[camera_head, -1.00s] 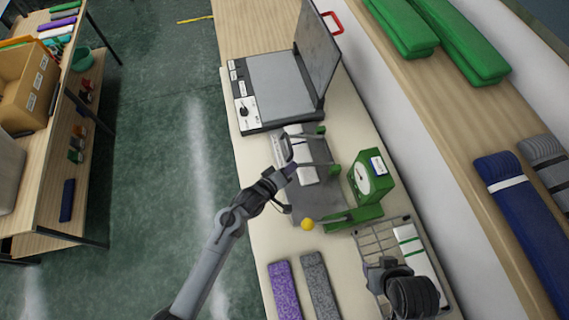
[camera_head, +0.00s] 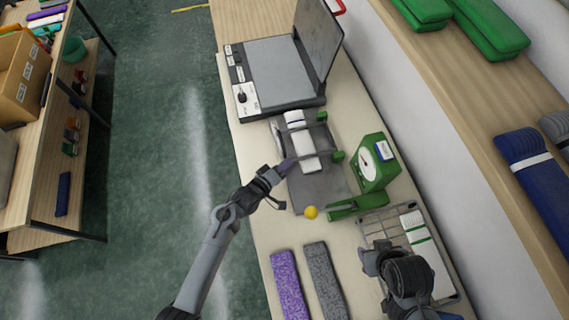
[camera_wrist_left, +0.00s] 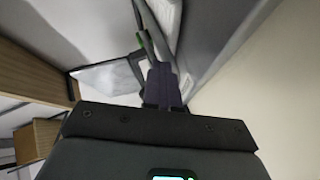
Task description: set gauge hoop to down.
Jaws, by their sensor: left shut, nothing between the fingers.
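The gauge hoop (camera_head: 312,157) is a thin grey frame on green pivots at the right side of a grey plate (camera_head: 312,190). Its arms reach left over a white packet (camera_head: 305,150). Its exact tilt is hard to tell. My left gripper (camera_head: 288,165) is shut and empty at the hoop's left side, close to its near corner. In the left wrist view the shut dark fingers (camera_wrist_left: 163,85) overlap a grey bar; contact is unclear.
An open-lidded press (camera_head: 282,75) is behind. The wire basket (camera_head: 372,232) and purple (camera_head: 289,285) and grey (camera_head: 325,280) knit strips lie nearer.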

